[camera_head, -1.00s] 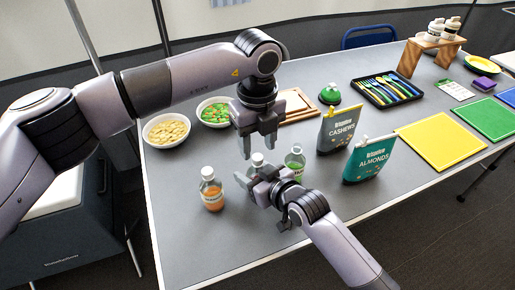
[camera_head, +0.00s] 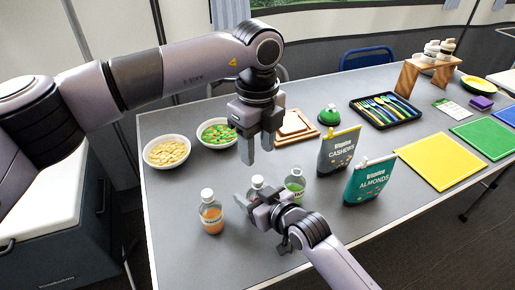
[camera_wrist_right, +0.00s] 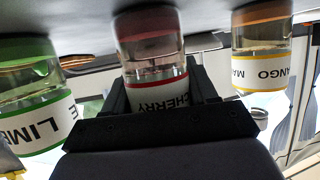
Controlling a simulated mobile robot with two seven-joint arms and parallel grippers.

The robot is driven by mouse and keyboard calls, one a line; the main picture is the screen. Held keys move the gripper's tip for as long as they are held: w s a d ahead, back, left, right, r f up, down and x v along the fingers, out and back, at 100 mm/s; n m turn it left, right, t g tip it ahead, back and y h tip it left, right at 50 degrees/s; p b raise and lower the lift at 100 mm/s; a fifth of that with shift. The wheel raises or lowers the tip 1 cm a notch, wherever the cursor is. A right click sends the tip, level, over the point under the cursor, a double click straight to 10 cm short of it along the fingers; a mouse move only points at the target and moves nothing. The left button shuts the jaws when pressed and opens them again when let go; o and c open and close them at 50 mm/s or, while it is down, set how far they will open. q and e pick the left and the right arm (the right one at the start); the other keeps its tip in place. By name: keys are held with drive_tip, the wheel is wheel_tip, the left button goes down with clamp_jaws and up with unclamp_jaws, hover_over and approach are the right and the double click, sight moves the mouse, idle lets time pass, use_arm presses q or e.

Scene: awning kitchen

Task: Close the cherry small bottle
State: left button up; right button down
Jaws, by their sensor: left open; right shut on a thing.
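The cherry bottle (camera_head: 256,187) stands on the table between the two other small bottles, mostly hidden by my right gripper in the head view. A whitish top shows on it; I cannot tell whether that is a fitted cap. My right gripper (camera_head: 257,203) is shut around its body. In the right wrist view, which is upside down, the bottle (camera_wrist_right: 149,52) with its CHERRY label sits between the fingers (camera_wrist_right: 160,100), and its top is hidden. My left gripper (camera_head: 258,156) is open and points down above the cherry bottle, apart from it, with nothing visible between its fingers.
The white-capped mango bottle (camera_head: 211,216) stands left of the cherry bottle, and the lime bottle (camera_head: 295,184) close on its right. Cashews (camera_head: 338,152) and almonds (camera_head: 368,182) bags stand further right. Two bowls (camera_head: 166,151) (camera_head: 217,132) and a wooden board (camera_head: 296,127) lie behind.

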sight(258, 179)
use_arm(q)
drive_tip(key=shift+f, duration=0.1)
drive_tip(key=shift+f, duration=3.95)
clamp_jaws()
drive_tip(key=shift+m, duration=1.6)
drive_tip(key=shift+o, duration=0.3)
unclamp_jaws()
drive_tip(key=shift+r, duration=0.15)
